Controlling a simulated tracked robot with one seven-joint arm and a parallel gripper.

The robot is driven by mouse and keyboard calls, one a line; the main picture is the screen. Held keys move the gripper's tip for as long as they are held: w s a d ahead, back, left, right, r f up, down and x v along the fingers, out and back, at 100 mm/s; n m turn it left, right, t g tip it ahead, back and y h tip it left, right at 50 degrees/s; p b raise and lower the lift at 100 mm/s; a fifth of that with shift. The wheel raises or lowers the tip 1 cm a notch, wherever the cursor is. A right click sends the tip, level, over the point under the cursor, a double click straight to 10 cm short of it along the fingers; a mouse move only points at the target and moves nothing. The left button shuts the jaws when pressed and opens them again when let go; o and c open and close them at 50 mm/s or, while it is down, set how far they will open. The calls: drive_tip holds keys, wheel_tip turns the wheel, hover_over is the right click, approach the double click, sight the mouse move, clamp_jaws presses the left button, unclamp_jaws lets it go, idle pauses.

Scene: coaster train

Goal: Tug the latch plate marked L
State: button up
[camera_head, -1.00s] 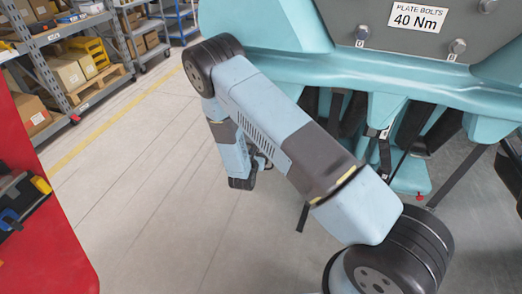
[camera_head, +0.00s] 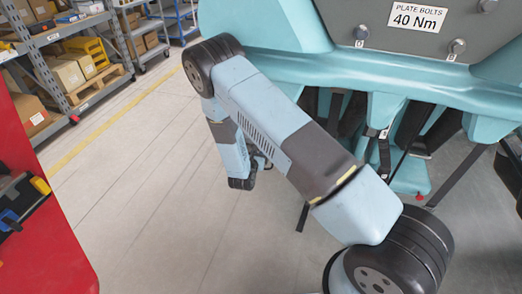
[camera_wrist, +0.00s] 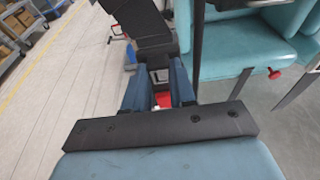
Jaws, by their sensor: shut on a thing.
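My gripper (camera_wrist: 161,90) has its two blue fingers close together in the wrist view, around a dark piece (camera_wrist: 142,28) that reaches beyond their tips. I take this as the latch plate; no letter L can be read on it, and the grip itself is partly hidden. A small red and white patch shows between the fingers.
The teal seats (camera_wrist: 240,45) are close on the right in the wrist view, with a red knob (camera_wrist: 274,73). A grey plate (camera_head: 425,30) with bolts and a "40 Nm" label is above. Shelves (camera_head: 70,45) stand back left, a red cart (camera_head: 50,245) at left. Floor between is clear.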

clamp_jaws()
idle(0.4)
drive_tip(key=o, duration=0.9)
unclamp_jaws()
